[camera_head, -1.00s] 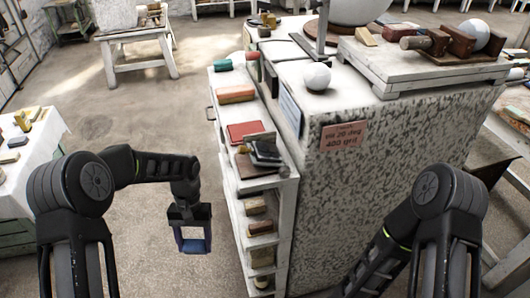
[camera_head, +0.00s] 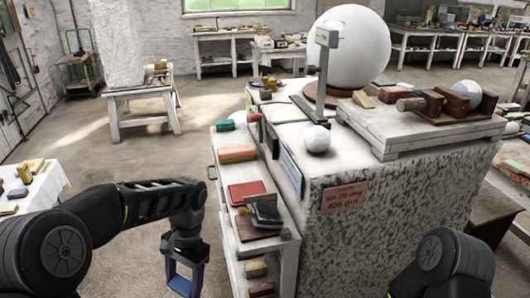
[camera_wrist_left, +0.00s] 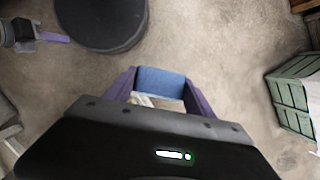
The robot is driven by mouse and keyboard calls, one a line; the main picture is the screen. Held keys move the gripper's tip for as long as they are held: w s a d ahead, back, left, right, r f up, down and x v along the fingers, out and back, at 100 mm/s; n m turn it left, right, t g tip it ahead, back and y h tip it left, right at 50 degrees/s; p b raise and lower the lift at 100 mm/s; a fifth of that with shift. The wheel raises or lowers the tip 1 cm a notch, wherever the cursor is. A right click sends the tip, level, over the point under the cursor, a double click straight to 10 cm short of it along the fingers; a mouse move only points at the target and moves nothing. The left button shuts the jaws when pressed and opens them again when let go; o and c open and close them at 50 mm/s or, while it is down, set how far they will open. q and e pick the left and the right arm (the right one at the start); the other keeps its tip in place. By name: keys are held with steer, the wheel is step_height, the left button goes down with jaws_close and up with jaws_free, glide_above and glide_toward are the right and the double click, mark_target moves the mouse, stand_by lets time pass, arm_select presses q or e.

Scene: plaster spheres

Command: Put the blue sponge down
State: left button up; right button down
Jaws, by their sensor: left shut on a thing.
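My left gripper (camera_head: 183,284) hangs low left of the white shelf in the head view, its purple fingers pointing down. In the left wrist view, my left gripper (camera_wrist_left: 160,88) is shut on the blue sponge (camera_wrist_left: 160,80), which spans between the purple fingers above the floor. The sponge is hard to tell from the fingers in the head view. A grey part with a purple finger at the upper left of the left wrist view appears to be my right gripper (camera_wrist_left: 48,37); its jaw state is unclear. The head view shows only part of the right arm.
The white shelf (camera_head: 219,172) holds an orange block (camera_head: 237,154), a red book (camera_head: 246,190) and dark pads (camera_head: 265,212). A speckled block (camera_head: 395,215) with a small white ball (camera_head: 316,139) stands right of it. A white-covered table (camera_head: 45,183) is at left. Open floor lies between.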

arm_select(q)
step_height(320, 180, down, 13)
steer(key=n+h, duration=0.1)
steer(key=n, duration=0.4)
steer(key=shift+w+r+n+h, duration=0.2)
steer(key=shift+w+n+h, duration=0.1)
steer(key=shift+w+n, duration=0.1)
